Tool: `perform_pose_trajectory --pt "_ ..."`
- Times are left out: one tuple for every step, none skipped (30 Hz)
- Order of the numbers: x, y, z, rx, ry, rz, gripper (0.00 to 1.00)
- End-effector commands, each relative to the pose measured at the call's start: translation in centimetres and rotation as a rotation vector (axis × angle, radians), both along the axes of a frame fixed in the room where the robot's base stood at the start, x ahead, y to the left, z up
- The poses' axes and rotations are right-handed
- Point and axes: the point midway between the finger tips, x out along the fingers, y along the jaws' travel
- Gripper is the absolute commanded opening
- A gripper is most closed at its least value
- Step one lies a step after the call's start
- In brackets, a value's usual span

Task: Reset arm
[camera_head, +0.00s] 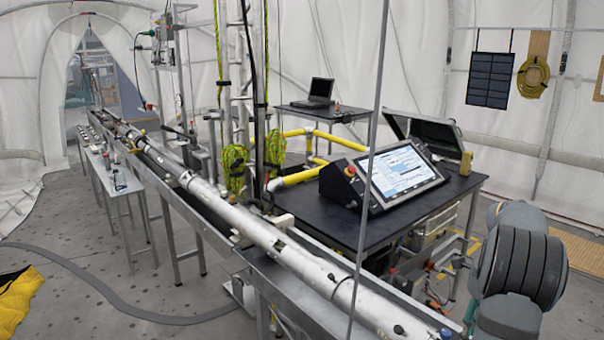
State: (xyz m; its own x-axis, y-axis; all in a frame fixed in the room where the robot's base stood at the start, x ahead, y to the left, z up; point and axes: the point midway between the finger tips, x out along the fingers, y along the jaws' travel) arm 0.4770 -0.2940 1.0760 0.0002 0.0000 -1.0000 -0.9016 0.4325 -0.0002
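My arm shows at the right edge as a thick grey-green joint (520,265) with dark ribbed bands. It hangs in front of the right part of the scene, apart from the black table. My gripper is not in this view, so whether it is open, shut or holding something does not show.
A long metal pipe (235,215) lies along a narrow bench from lower right to far left. A black table (410,209) bears a touchscreen console (400,172). A laptop (318,93) stands behind. A thin upright pole (368,150) crosses the middle.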

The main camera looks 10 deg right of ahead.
Motion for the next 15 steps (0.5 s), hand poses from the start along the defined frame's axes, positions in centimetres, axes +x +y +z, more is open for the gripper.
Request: perform_pose_trajectory --pt "-0.1 0.1 -1.2 0.005 0.005 0.001 0.39" --pt "-0.1 0.1 -1.9 0.004 0.005 0.001 0.39" --pt "-0.1 0.2 -2.7 0.004 0.005 0.000 0.39" --pt "-0.1 0.1 -2.0 0.003 0.001 0.058 0.39" --pt "-0.1 0.1 -1.8 0.001 0.000 0.114 0.39" --pt "-0.1 0.0 -1.7 0.002 0.001 0.186 0.39" --pt "-0.1 0.0 -1.8 0.002 0.001 0.239 0.39" --pt "-0.1 0.0 -1.7 0.002 0.001 0.291 0.39" --pt "-0.1 0.0 -1.7 0.002 0.001 0.362 0.39" --pt "-0.1 0.1 -1.7 0.003 0.002 0.414 0.39" --pt "-0.1 0.0 -1.7 0.003 0.002 0.468 0.39" --pt "-0.2 0.0 -1.7 0.003 0.002 0.538 0.39" --pt "-0.2 0.0 -1.7 0.003 0.002 0.592 0.39" --pt "-0.1 0.0 -1.6 0.003 0.002 0.644 0.39" --pt "-0.2 0.1 -1.6 0.003 0.002 0.715 0.39"
